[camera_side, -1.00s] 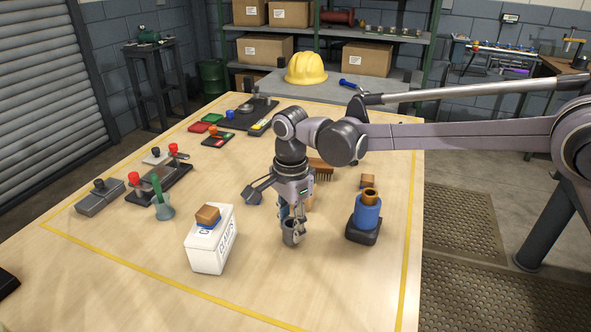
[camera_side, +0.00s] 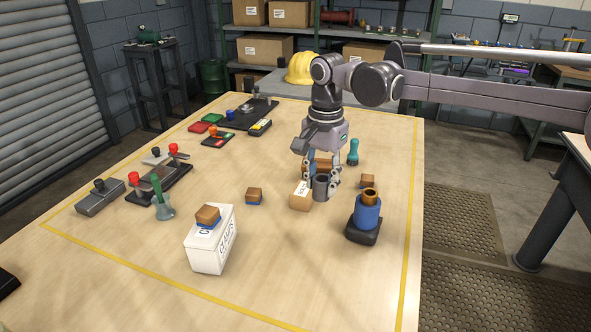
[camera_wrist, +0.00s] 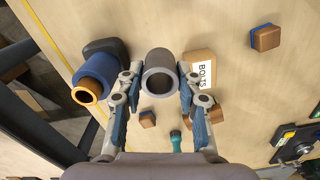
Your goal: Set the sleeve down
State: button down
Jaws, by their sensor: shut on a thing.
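The sleeve (camera_side: 321,188) is a short dark grey hollow cylinder, upright between my fingertips. My gripper (camera_side: 322,185) is shut on it from both sides, just behind the blue fixture and to the right of the BOLTS box. In the wrist view the sleeve (camera_wrist: 160,75) shows its open bore, with my gripper's fingertips (camera_wrist: 160,82) at its two sides. I cannot tell whether its bottom touches the table. The blue cylinder (camera_side: 367,212) with a copper-coloured bush (camera_side: 370,195) on top stands on a black base to the right; it also shows in the wrist view (camera_wrist: 98,72).
The cardboard BOLTS box (camera_side: 301,198) is close on the sleeve's left. A small wooden block (camera_side: 367,181) and a teal-handled tool (camera_side: 353,152) are nearby. A white CLAMPS box (camera_side: 210,245) stands at front left. The table's front middle is clear.

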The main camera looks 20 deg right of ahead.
jog(key=s+d+f+n, duration=0.2)
jog(key=s+d+n, duration=0.1)
jog(key=d, duration=0.3)
jog(key=s+d+f+n, duration=0.2)
jog(key=s+d+n, duration=0.1)
jog(key=d, duration=0.3)
jog(key=s+d+f+n, duration=0.2)
jog(key=s+d+n, duration=0.2)
jog(key=d+n, duration=0.1)
jog(key=shift+d+f+n, duration=0.1)
jog(key=shift+d+n, duration=0.2)
jog(key=shift+d, duration=0.1)
jog(key=shift+s+d+f, duration=0.1)
jog(key=shift+s+d, duration=0.05)
jog(key=shift+s, duration=0.15)
jog(key=w+r+n, duration=0.1)
jog(key=w+r, duration=0.5)
jog(key=r, duration=0.3)
send_over(349, 216)
notch_tip(349, 216, down, 7)
jog(key=shift+d+r, duration=0.15)
jog(key=shift+r, duration=0.05)
jog(key=shift+f, duration=2.05)
